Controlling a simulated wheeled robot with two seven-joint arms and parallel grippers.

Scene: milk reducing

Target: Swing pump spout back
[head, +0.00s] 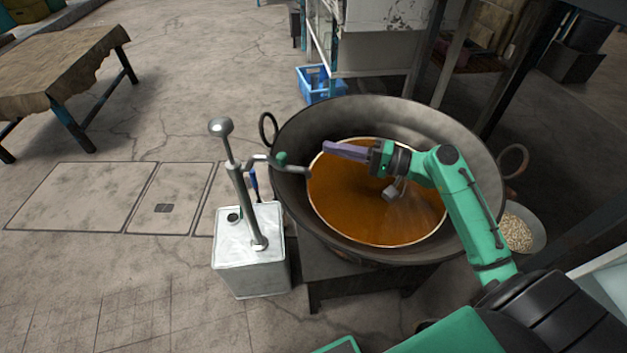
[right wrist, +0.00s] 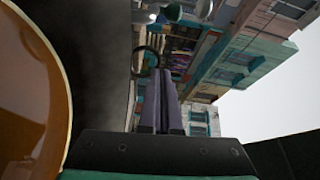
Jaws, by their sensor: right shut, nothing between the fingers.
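The pump is a grey metal column with a round knob, standing on a square silver tin (head: 250,262) left of the big wok. Its thin bent spout (head: 293,168) reaches right across the wok's left rim, its tip over the bowl. My right gripper (head: 328,147) is over the left part of the wok, a little above and right of the spout tip; I cannot tell whether they touch. Its purple fingers are shut and empty. They also show pressed together in the right wrist view (right wrist: 160,85). My left gripper is out of view.
The dark wok (head: 390,112) holds brown liquid and has ring handles at both sides. A bowl of pale pieces (head: 520,232) is at its right. A blue crate (head: 318,84) is behind. The floor left of the tin is clear up to a cloth-covered table (head: 62,62).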

